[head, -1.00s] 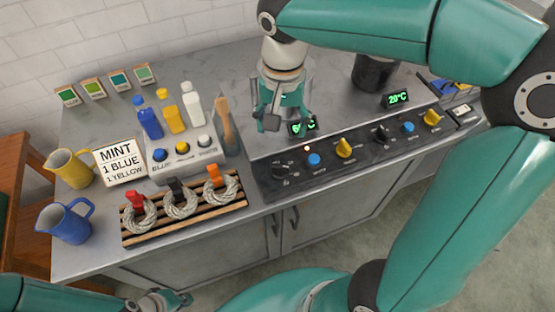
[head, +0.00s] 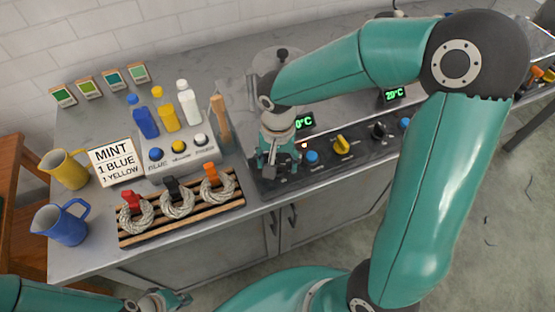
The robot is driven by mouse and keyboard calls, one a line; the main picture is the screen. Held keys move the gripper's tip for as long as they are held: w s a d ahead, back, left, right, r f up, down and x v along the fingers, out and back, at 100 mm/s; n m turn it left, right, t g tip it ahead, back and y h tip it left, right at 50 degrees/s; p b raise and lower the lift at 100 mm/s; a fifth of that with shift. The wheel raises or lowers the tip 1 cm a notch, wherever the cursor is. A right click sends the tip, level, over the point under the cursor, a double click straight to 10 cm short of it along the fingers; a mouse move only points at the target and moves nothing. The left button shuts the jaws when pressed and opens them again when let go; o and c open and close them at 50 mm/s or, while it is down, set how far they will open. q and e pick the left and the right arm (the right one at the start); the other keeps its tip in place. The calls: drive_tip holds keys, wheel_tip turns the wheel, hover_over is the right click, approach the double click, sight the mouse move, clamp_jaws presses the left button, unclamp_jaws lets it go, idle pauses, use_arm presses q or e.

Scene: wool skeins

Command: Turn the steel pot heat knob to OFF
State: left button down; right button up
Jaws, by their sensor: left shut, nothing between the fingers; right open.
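The steel pot (head: 264,62), with a black lid knob, stands at the back of the counter, partly hidden by my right arm. Its heat knob, a black dial at the left end of the dark control panel (head: 322,168), is mostly hidden behind my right gripper (head: 270,168). My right gripper is open and points down over that knob; I cannot tell whether it touches it. A small lit indicator (head: 305,145) and a green display (head: 304,122) are beside it. My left gripper (head: 178,299) is shut and empty at the bottom edge, away from the panel.
A blue knob (head: 311,157) and yellow knob (head: 341,145) sit close to the right. Another black knob (head: 378,130) is farther along. A wooden rack (head: 190,215) with wool skeins and a bottle stand (head: 187,160) are to the left. A wooden stick (head: 221,122) stands nearby.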

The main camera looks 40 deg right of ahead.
drive_tip(key=shift+c, duration=0.2)
drive_tip(key=c, duration=1.1)
